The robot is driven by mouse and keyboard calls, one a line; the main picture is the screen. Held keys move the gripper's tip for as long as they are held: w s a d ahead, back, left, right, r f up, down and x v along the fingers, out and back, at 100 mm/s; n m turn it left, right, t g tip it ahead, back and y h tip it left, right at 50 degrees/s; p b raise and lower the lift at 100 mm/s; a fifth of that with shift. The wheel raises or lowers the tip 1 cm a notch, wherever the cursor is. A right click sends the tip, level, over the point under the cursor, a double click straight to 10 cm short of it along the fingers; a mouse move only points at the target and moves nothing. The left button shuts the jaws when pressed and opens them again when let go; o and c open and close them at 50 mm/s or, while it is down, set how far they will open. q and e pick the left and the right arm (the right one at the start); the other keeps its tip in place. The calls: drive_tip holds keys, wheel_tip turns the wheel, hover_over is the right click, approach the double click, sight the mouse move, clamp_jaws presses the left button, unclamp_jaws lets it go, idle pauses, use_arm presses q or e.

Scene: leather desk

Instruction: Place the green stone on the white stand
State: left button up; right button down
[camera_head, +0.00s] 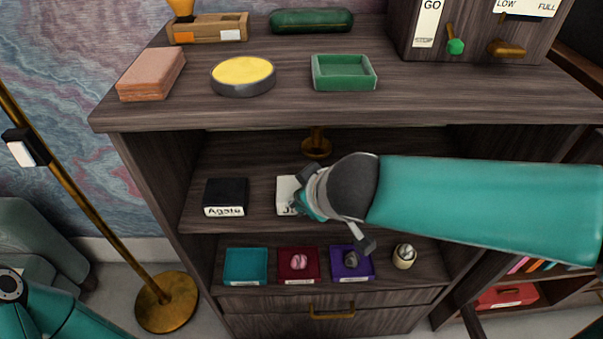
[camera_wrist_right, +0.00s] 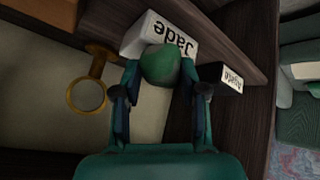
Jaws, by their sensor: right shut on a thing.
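The green stone (camera_wrist_right: 160,65) is a rounded lump held between the fingers of my right gripper (camera_wrist_right: 161,80). In the wrist view it overlaps the lower edge of the white stand (camera_wrist_right: 148,32), which is labelled "Jade". I cannot tell whether stone and stand touch. In the head view the white stand (camera_head: 284,187) is on the middle shelf, its right part hidden behind my right gripper (camera_head: 308,195). The stone cannot be made out clearly there. My left gripper is out of view; only a piece of my left arm shows at bottom left.
A black stand labelled "Agate" (camera_head: 226,194) is left of the white stand. Below are a teal tray (camera_head: 246,263), a dark red tray (camera_head: 286,274) with a pink stone and a purple tray (camera_head: 338,275) with a grey stone. The desk top (camera_head: 430,100) overhangs the shelf.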

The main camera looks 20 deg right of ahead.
drive_tip(key=w+p, duration=0.1)
drive_tip(key=w, duration=0.4)
drive_tip(key=shift+w+a, duration=0.1)
drive_tip(key=shift+f, duration=0.1)
drive_tip(key=shift+f, duration=0.1)
drive_tip(key=c, duration=0.6)
unclamp_jaws()
drive_tip(key=shift+c, duration=0.2)
